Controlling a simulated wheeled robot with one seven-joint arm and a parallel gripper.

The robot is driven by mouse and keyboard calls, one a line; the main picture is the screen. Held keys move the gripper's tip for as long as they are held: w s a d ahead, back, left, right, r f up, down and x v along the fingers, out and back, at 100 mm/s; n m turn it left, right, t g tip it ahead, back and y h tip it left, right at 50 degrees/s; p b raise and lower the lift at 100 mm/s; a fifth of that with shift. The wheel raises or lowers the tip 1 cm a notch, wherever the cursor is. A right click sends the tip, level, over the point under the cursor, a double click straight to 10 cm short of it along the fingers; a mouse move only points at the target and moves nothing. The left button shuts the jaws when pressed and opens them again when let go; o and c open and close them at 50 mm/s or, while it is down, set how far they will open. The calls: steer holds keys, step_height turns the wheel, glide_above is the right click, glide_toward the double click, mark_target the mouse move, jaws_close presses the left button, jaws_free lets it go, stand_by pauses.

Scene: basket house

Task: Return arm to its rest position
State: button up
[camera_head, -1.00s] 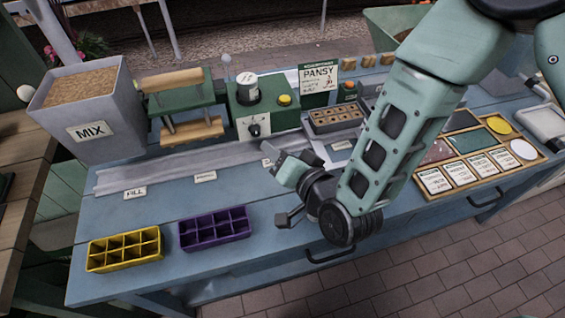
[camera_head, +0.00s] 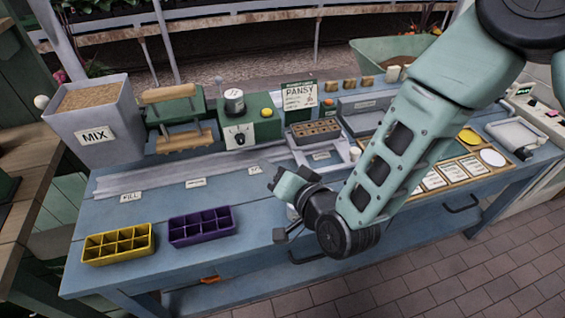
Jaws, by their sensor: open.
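My gripper (camera_head: 283,211) hangs over the front middle of the blue workbench (camera_head: 165,262), with its jaws pointing left. The jaws are open with nothing between them. My arm reaches down from the upper right and is bent at the wrist. A yellow compartment tray (camera_head: 118,244) and a purple compartment tray (camera_head: 202,227) stand on the bench to the left of the gripper, apart from it. My arm hides part of the bench and the card tray on the right.
A grey MIX bin (camera_head: 96,120), a green roller station (camera_head: 181,120), a machine with a yellow button (camera_head: 248,118) and a PANSY sign (camera_head: 300,95) line the back. A brown cell tray (camera_head: 315,131) sits mid-bench. A white tray (camera_head: 516,134) is at right. Tiled floor lies in front.

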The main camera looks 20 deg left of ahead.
steer(key=s+d+r+n+g+h, duration=0.2)
steer(key=s+d+r+g+h, duration=0.1)
steer(key=d, duration=0.6)
steer(key=s+d+r+n+g+h, duration=0.3)
steer(key=s+d+r+h, duration=0.1)
steer(key=s+d, duration=0.4)
steer(key=s+d+r+n+g+h, duration=0.2)
steer(key=s+d+r, duration=0.3)
steer(key=d, duration=0.5)
steer(key=shift+s+g+h, duration=0.65)
steer(key=shift+g+h, duration=0.15)
steer(key=shift+g, duration=0.1)
